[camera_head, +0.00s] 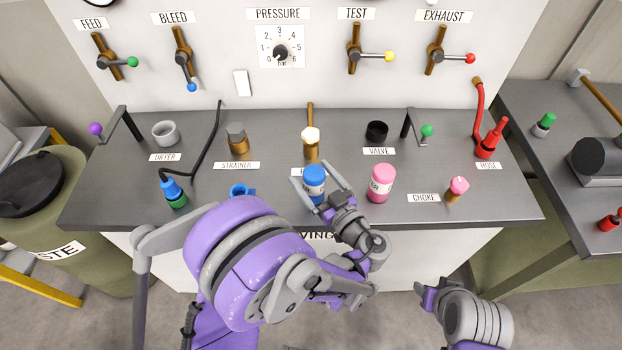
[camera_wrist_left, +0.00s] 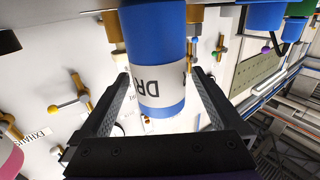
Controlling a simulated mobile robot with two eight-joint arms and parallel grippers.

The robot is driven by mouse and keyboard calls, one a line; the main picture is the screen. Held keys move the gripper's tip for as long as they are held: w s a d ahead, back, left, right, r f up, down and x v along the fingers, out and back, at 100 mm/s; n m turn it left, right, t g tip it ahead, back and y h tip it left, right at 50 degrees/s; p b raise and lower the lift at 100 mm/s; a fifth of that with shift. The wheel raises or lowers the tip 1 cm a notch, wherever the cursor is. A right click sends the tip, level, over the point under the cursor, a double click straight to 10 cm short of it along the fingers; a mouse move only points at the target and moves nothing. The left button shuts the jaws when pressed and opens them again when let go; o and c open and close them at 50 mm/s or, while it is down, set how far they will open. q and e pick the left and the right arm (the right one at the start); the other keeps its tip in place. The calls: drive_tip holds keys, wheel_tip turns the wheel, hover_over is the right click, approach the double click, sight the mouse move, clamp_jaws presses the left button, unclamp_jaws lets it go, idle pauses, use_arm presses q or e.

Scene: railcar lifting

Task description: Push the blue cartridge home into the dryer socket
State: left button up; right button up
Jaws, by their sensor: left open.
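The blue cartridge (camera_head: 314,179) stands upright near the front middle of the bench, with a white label band. In the left wrist view the cartridge (camera_wrist_left: 155,45) fills the middle and its label shows "DR". My left gripper (camera_head: 317,178) is open, with one finger on each side of the cartridge and not closed on it. The dryer socket (camera_head: 165,133) is a light grey ring behind the DRYER label at the bench's left, and looks empty. My right arm shows at the lower right; its gripper (camera_head: 429,294) is off the bench, and its jaws are unclear.
A pink cartridge (camera_head: 381,183) stands just right of my left gripper. A brass fitting (camera_head: 311,146) is behind the blue cartridge. A blue clip-like part (camera_head: 241,190) is left.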

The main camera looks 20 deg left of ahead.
use_arm(q)
drive_tip(key=shift+s+d, duration=0.1)
drive_tip(key=shift+s, duration=0.15)
drive_tip(key=shift+c, duration=1.1)
clamp_jaws()
